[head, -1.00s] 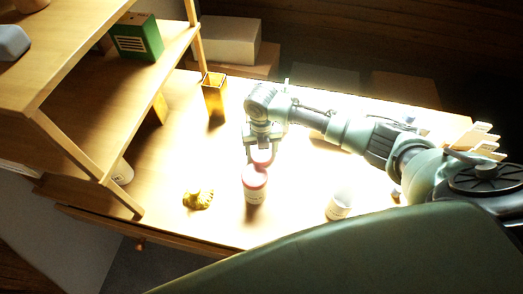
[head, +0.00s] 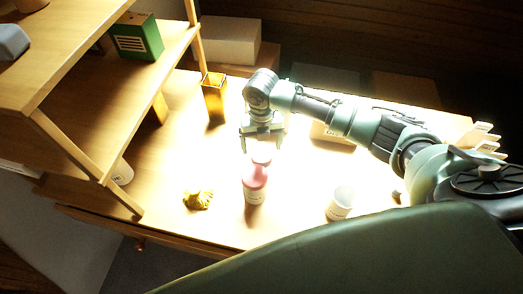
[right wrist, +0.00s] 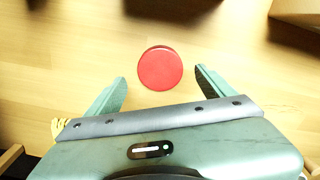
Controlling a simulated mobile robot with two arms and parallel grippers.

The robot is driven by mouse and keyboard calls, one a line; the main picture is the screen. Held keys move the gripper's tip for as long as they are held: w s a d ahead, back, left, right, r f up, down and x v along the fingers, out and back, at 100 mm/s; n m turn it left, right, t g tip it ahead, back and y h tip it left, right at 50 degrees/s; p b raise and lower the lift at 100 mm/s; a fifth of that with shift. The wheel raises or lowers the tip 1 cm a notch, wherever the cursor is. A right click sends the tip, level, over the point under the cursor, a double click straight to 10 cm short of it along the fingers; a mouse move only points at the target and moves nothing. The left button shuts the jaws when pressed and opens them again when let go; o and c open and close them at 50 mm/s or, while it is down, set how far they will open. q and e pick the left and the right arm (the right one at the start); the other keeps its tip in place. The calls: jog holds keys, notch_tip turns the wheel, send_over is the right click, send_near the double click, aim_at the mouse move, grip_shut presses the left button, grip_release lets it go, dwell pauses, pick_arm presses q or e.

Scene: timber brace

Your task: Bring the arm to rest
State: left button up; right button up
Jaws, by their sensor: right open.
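My right arm reaches in from the right in the head view, over the desk (head: 225,222). My right gripper (head: 262,150) is open and points down, just behind and above a pink bottle (head: 254,186). In the right wrist view the open fingers of the right gripper (right wrist: 160,88) stand apart, with a round red lid (right wrist: 160,68) between and beyond their tips. Nothing is held. My left gripper does not show.
A yellow lump-shaped object (head: 198,199) and a white cup-like container (head: 340,203) stand near the desk's front. A brass square holder (head: 214,97) stands behind. A wooden shelf (head: 85,100) with a green box (head: 137,38) rises at the left.

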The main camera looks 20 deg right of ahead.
notch_tip(320, 180, up, 8)
